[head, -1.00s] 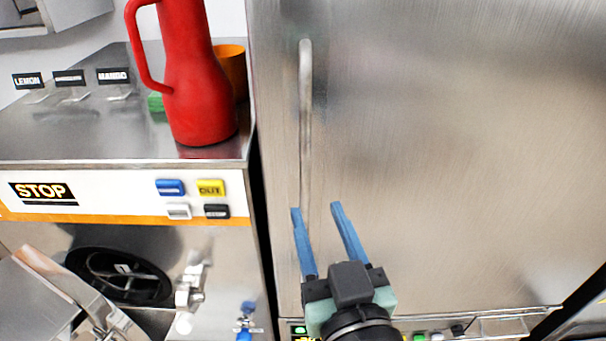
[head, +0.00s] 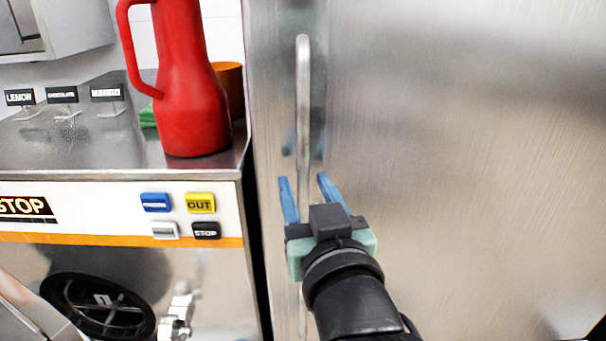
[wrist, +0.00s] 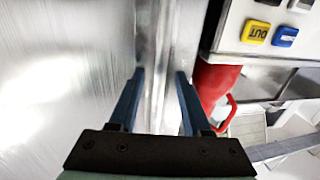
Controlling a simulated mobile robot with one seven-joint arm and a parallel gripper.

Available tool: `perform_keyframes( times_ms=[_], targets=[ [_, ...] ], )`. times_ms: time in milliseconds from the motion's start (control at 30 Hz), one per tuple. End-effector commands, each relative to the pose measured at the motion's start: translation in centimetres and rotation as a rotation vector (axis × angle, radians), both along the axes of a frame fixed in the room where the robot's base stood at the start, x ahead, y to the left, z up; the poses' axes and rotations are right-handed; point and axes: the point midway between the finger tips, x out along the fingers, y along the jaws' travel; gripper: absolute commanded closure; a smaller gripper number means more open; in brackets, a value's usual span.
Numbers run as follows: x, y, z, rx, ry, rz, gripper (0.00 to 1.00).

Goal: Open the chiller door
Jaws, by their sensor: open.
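The chiller door (head: 450,150) is a large brushed-steel panel filling the right of the head view, and it looks closed. Its vertical bar handle (head: 303,110) runs down near the door's left edge. My gripper (head: 304,182) has two blue fingers, apart and empty, in front of the handle's lower part. In the head view the handle lies between the fingertips. In the wrist view the gripper (wrist: 157,75) points at a vertical steel strip between its fingers, with the door (wrist: 60,80) to the left. I cannot tell whether the fingers touch the handle.
A batch freezer (head: 120,215) with buttons stands left of the chiller, a narrow dark gap between them. A red jug (head: 190,100) and an orange cup (head: 229,85) stand on its top near the right edge. Small flavour signs (head: 62,95) stand further left.

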Motion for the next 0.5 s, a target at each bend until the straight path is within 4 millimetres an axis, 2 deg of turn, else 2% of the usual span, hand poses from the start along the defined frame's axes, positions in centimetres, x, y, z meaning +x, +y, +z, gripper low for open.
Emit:
perform_keyframes(
  times_ms=[200,500],
  targets=[
    [1.8,0.4,0.1,-0.001,0.000,0.002,0.52],
    [2.0,0.5,-0.1,-0.001,-0.001,0.001,0.52]
  ],
)
